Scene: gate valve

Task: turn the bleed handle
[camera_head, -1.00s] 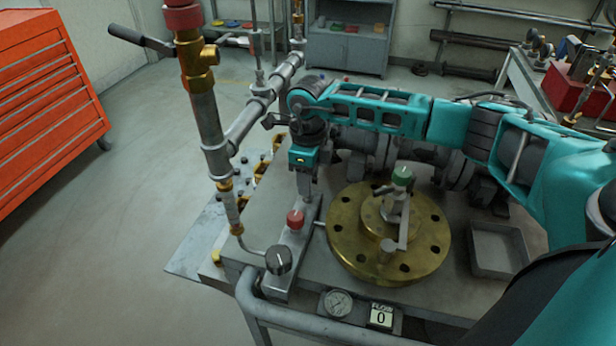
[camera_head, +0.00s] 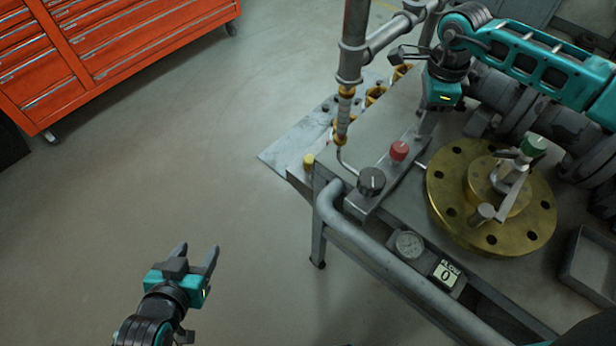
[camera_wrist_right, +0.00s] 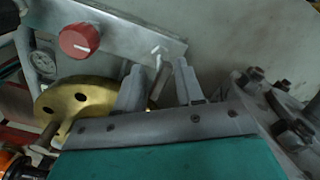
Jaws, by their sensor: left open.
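No part in view is clearly marked as the bleed handle. A small bent metal lever (camera_wrist_right: 158,54) shows on the grey plate (camera_wrist_right: 125,28) in the right wrist view, close to my right fingertips. My right gripper (camera_wrist_right: 160,70) has its fingers apart, with a short rod between them; contact is unclear. In the head view my right gripper (camera_head: 425,120) points down at the plate's far end, its tips hard to see. A red knob (camera_head: 399,151) and a black knob (camera_head: 371,181) sit on that plate. My left gripper (camera_head: 196,256) is open and empty above the floor, left of the bench.
A brass flange (camera_head: 444,185) with a crank and green knob (camera_head: 534,146) is on the bench. Vertical pipes (camera_head: 352,60) rise behind the black knob. A grey rail (camera_head: 390,265), a gauge (camera_head: 410,244) and a display (camera_head: 446,273) line the front. An orange cabinet (camera_head: 120,45) stands back left; floor between is clear.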

